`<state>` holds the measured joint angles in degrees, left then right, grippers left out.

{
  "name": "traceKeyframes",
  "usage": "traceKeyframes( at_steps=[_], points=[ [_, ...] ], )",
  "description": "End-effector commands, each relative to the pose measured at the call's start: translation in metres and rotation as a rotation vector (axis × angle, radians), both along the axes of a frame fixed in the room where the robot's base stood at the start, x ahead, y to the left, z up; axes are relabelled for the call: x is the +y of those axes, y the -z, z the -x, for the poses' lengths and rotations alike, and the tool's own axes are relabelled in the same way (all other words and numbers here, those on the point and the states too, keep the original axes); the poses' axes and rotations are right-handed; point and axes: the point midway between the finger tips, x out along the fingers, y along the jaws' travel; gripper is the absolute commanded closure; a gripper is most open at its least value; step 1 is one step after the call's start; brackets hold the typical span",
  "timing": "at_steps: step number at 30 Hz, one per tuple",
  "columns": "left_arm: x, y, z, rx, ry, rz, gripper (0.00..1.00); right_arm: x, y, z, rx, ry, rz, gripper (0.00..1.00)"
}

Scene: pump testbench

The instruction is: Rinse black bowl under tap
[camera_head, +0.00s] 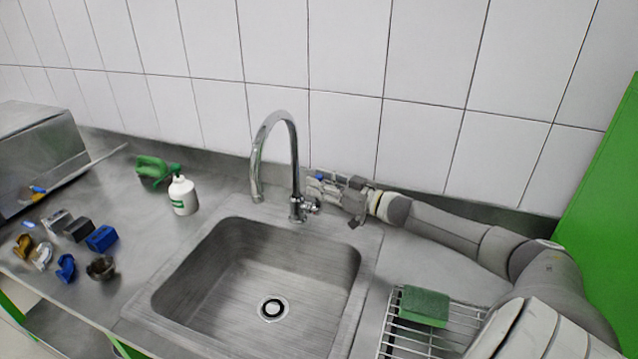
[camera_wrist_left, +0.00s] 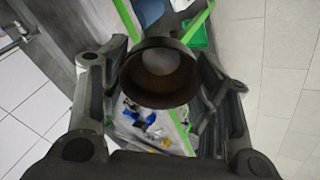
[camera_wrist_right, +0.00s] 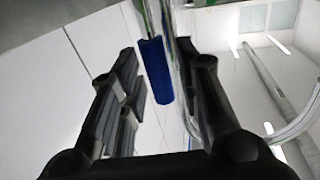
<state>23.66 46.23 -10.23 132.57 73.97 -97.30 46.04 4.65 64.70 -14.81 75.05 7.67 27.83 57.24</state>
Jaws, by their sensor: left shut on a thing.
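The black bowl (camera_wrist_left: 160,72) is between the two fingers of my left gripper (camera_wrist_left: 163,85) in the left wrist view. That gripper is shut on it, and my left arm is outside the head view. The chrome tap (camera_head: 277,150) stands behind the steel sink (camera_head: 250,265). The sink is empty, and no water shows at the spout. My right gripper (camera_head: 335,190) is at the right side of the tap, by its handle. Its fingers are apart in the right wrist view (camera_wrist_right: 160,90), with the blue part of the tap handle (camera_wrist_right: 155,70) showing between them; contact cannot be told.
A white bottle (camera_head: 183,195) and a green container (camera_head: 153,171) stand left of the sink. Several small blue, black and brown parts (camera_head: 101,238) lie at the left. A rack (camera_head: 400,338) with a green sponge (camera_head: 424,306) is at the right. A tiled wall closes the back.

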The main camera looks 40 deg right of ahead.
Motion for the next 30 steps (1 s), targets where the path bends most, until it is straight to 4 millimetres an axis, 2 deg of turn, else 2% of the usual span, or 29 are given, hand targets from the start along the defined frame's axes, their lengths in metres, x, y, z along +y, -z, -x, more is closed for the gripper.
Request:
traceKeyframes(
  at_steps=[13,21,30],
  points=[
    [-0.0001,-0.0006,-0.0001,-0.001,0.0,0.0,0.69,0.0016,0.0005,-0.0047,0.001,0.0,-0.001,0.69],
    [-0.0001,-0.0005,0.0,-0.001,0.0,0.0,0.69,0.0016,0.0003,-0.0046,0.001,0.0,0.0,1.0],
    [0.0,-0.0006,-0.0001,-0.001,0.0,0.0,0.69,0.0018,0.0003,-0.0046,0.001,0.0,0.001,1.0]
  ],
)
